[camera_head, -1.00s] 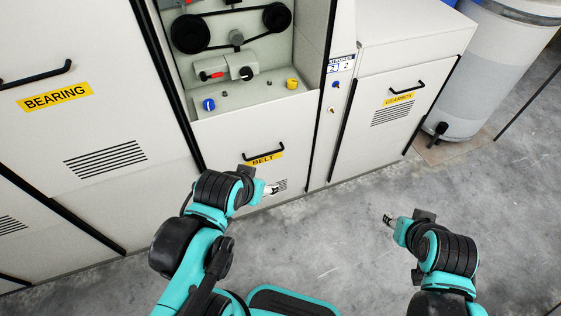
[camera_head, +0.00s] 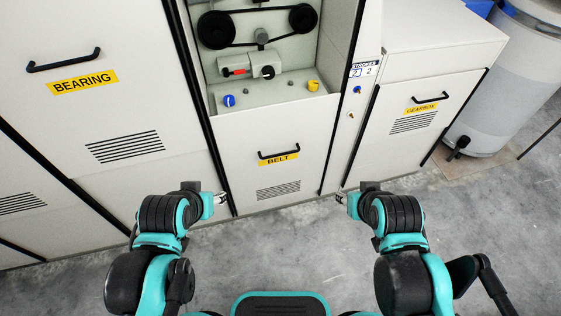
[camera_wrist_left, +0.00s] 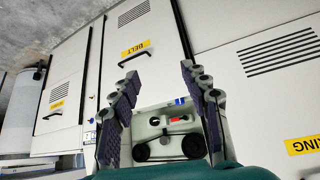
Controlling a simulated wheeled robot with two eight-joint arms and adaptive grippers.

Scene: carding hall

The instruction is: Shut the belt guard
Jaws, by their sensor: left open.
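The belt guard (camera_head: 270,177) is a pale panel with a yellow BELT label and a black bar handle (camera_head: 279,154). It sits low, with the bay above it open and the belt (camera_head: 258,38) and its pulleys exposed. The guard also shows upside down in the left wrist view (camera_wrist_left: 150,68). My left gripper (camera_head: 221,199) is at the guard's lower left, apart from the handle. Its fingers (camera_wrist_left: 158,75) are spread and empty in the left wrist view. My right gripper (camera_head: 340,198) is to the guard's lower right; its small fingertips do not show their opening.
The BEARING panel (camera_head: 130,110) is at left with its own handle. The GEARBOX cabinet (camera_head: 410,90) and a grey drum (camera_head: 500,90) stand at right. A red-marked switch box (camera_head: 250,72) and knobs are inside the bay. Concrete floor (camera_head: 300,250) in front is clear.

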